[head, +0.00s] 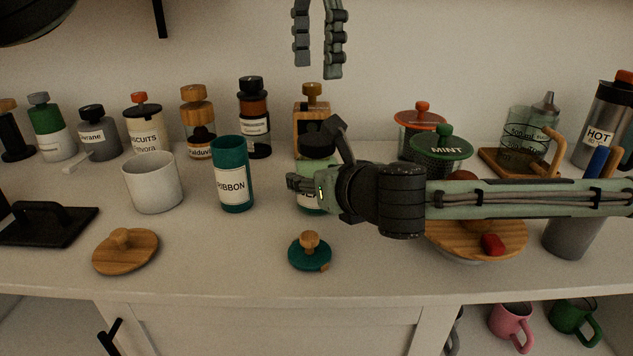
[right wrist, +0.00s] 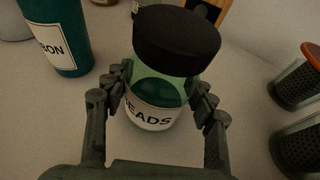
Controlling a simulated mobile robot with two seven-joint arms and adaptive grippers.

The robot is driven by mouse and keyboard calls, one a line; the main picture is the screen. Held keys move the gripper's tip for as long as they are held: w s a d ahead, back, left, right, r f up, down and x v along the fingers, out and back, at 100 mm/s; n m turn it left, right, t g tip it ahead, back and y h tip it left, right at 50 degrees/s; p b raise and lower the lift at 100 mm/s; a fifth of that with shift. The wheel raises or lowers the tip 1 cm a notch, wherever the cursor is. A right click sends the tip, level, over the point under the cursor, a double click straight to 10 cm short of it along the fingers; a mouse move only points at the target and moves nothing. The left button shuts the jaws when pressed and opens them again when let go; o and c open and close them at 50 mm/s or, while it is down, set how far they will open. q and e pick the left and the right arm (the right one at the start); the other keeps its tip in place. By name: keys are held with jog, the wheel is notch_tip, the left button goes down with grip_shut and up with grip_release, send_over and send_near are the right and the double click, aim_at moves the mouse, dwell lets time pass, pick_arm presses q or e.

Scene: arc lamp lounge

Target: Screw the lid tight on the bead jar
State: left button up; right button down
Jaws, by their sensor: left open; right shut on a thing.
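The bead jar (right wrist: 150,118) is pale green and see-through, with a white label reading "EADS" in the right wrist view. It stands upright on the counter, and in the head view (head: 313,165) my right gripper and arm partly cover it. Its black lid (right wrist: 176,36) sits on the jar's mouth; how tight it is cannot be told. My right gripper (right wrist: 163,90) is shut on the jar's body, fingers on both sides below the lid. It comes in from the right in the head view (head: 312,190). My left gripper (head: 318,68) is open and empty, pointing down high above the jar.
An open teal ribbon canister (head: 232,180) stands left of the jar, with a white cup (head: 153,183) beyond. A teal lid (head: 309,256) and a wooden lid (head: 124,253) lie in front. Several bottles line the back; a green-lidded mint jar (head: 441,150) stands right.

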jog(key=shift+c, duration=2.3)
grip_release()
jog(key=v, duration=0.7)
jog(key=shift+s+d+r, duration=0.15)
jog(key=shift+s+r, duration=0.05)
jog(key=shift+s, duration=0.05)
